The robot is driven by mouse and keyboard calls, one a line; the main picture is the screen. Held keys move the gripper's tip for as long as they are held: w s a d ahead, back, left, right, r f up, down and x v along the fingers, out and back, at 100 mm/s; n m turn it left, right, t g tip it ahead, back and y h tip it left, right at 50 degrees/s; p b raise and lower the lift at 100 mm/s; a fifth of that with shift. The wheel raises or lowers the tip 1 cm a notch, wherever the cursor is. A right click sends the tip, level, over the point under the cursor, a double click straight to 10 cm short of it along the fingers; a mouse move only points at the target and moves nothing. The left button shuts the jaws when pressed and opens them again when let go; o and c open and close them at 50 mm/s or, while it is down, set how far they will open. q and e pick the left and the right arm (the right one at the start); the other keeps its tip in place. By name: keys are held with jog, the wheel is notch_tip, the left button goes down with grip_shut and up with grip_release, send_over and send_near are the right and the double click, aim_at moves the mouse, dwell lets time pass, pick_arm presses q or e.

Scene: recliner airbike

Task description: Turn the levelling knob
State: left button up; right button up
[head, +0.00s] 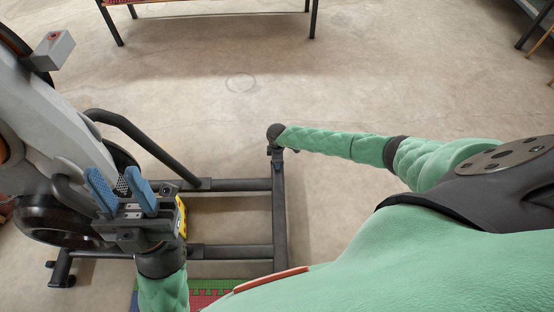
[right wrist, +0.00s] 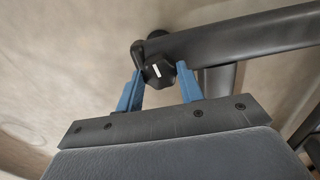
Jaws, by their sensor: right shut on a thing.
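The levelling knob (right wrist: 157,73) is black and lobed, with a white mark, and sits at the end of a dark frame tube (right wrist: 240,42) in the right wrist view. My right gripper (right wrist: 160,76) is shut on it, one blue finger on each side. In the head view the right arm reaches down to the frame's far right corner, and the knob and fingers cannot be made out there. My left gripper (head: 114,176) is open and empty, its blue fingers pointing up, over the bike's frame.
The grey airbike body (head: 50,115) stands at the left, on dark base tubes (head: 235,185). A bench (head: 215,20) stands at the back. A coloured mat (head: 205,290) lies at the front. The floor (head: 380,80) between is clear.

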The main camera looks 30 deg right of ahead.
dwell(0.3)
jog(key=m+p, duration=0.2)
jog(key=shift+s+r+p, duration=0.1)
jog(key=shift+r+p, duration=0.2)
jog(key=shift+p, duration=0.05)
jog(key=o, duration=0.5)
jog(key=shift+f, duration=0.35)
jog(key=shift+c, duration=0.2)
jog(key=shift+o, duration=0.3)
jog(key=shift+r, duration=0.15)
notch_tip(320, 180, up, 5)
jog(key=p, duration=0.5)
